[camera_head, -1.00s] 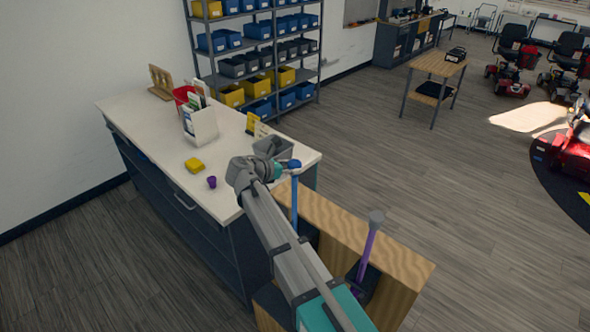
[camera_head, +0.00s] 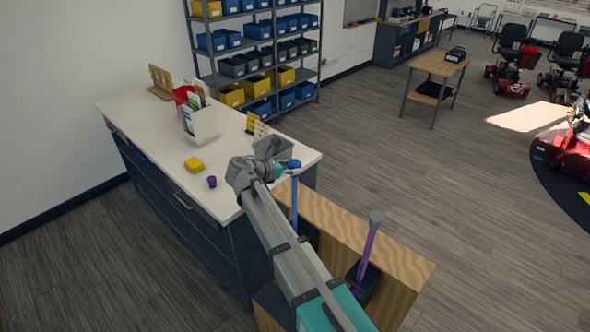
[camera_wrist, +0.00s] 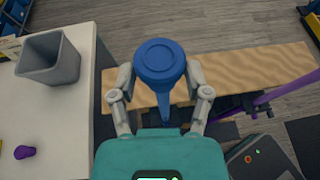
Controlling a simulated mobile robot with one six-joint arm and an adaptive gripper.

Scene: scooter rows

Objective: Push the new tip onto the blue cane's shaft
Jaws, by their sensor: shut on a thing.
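The blue tip (camera_head: 294,163) is at the top end of the blue cane's shaft (camera_head: 294,200), which stands upright at the wooden stand. In the wrist view the round blue tip (camera_wrist: 160,60) sits between the fingers of my gripper (camera_wrist: 160,80), which is shut on it. The blue shaft (camera_wrist: 167,115) shows just below it, in line with it. I cannot tell how far the tip is on the shaft, because the tip hides the joint. The lower part of the cane is partly hidden by my arm.
A purple cane (camera_head: 367,247) with a grey end stands in the wooden stand (camera_head: 400,262) to the right. Open floor lies beyond.

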